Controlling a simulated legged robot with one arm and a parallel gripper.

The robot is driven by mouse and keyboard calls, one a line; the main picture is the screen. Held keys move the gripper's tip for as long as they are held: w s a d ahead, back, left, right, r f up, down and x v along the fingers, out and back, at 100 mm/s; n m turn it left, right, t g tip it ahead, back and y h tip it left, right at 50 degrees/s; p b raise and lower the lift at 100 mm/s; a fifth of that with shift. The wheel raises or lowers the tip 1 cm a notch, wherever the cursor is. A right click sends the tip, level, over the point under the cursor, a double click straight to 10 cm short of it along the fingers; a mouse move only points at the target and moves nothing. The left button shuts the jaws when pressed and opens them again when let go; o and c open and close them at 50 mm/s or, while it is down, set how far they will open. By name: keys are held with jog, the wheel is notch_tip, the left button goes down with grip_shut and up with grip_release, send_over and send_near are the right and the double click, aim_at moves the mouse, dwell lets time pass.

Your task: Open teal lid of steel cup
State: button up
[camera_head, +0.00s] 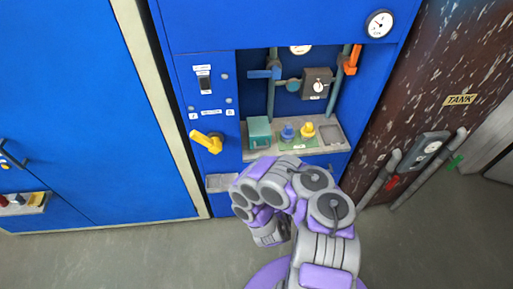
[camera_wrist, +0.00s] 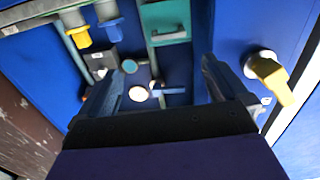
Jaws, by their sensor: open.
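A teal box-like piece (camera_head: 259,132) stands at the left of the grey shelf inside the blue cabinet's recess. In the wrist view the teal piece shows beyond and above the fingers, not touched. In the head view my folded arm is in front of the cabinet, below the shelf, and the fingers are hard to see.
Blue (camera_head: 288,133) and yellow (camera_head: 307,130) knobbed pieces stand right of the teal piece. A yellow handle (camera_head: 207,142) sticks out at the left. Pipes with blue (camera_head: 265,74) and orange (camera_head: 352,62) handles and a dark switch box (camera_head: 316,84) fill the recess above.

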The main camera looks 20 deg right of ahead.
jog(key=a, duration=0.2)
jog(key=b, duration=0.4)
send_near(262, 147)
jog(key=f+x, duration=0.1)
jog(key=x, duration=0.8)
jog(key=shift+w+d+r+t+b, duration=0.1)
jog(key=shift+w+t+b, duration=0.1)
jog(key=shift+w, duration=0.2)
jog(key=shift+w+d+r+t+b, duration=0.1)
jog(key=shift+w+b, duration=0.05)
jog(key=shift+w, duration=0.25)
jog(key=shift+c, duration=0.2)
